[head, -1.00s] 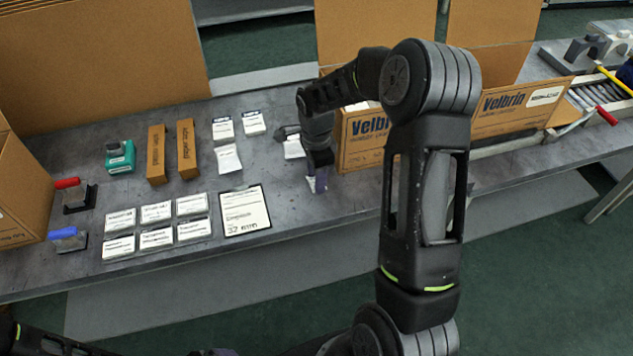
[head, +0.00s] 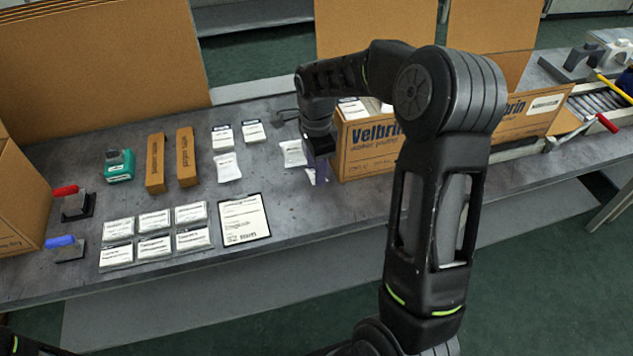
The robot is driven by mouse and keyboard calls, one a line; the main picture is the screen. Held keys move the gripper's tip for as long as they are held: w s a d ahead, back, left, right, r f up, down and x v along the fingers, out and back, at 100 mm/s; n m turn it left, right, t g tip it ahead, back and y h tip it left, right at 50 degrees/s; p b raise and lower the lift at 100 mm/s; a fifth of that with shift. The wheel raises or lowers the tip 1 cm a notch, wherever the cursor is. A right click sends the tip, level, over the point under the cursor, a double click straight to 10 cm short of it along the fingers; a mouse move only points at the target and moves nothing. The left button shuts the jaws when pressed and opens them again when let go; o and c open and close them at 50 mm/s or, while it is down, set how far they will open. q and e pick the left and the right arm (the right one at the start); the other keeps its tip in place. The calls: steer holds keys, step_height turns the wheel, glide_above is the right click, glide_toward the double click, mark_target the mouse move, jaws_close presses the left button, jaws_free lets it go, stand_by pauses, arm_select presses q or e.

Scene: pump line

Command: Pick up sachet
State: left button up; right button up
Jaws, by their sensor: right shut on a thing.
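My right gripper (head: 318,175) is low over the grey bench, just left of the front Velbrin carton (head: 368,150). It is shut on a small white sachet (head: 310,174), mostly hidden by the fingers; only a pale edge shows. I cannot tell whether that sachet touches the bench. Another white sachet (head: 293,153) lies just left of the gripper, and one more (head: 227,167) lies farther left, below two white packs with dark tops (head: 223,137). My left gripper is out of view.
Left of the sachets are two brown boxes (head: 187,157), a green-based device (head: 120,166), and red-handled (head: 75,203) and blue-handled (head: 66,246) tools. Several labelled packs (head: 155,247) and a clipboard (head: 244,218) lie in front. The front carton holds white packs.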

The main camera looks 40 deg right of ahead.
steer(key=shift+r, duration=1.85)
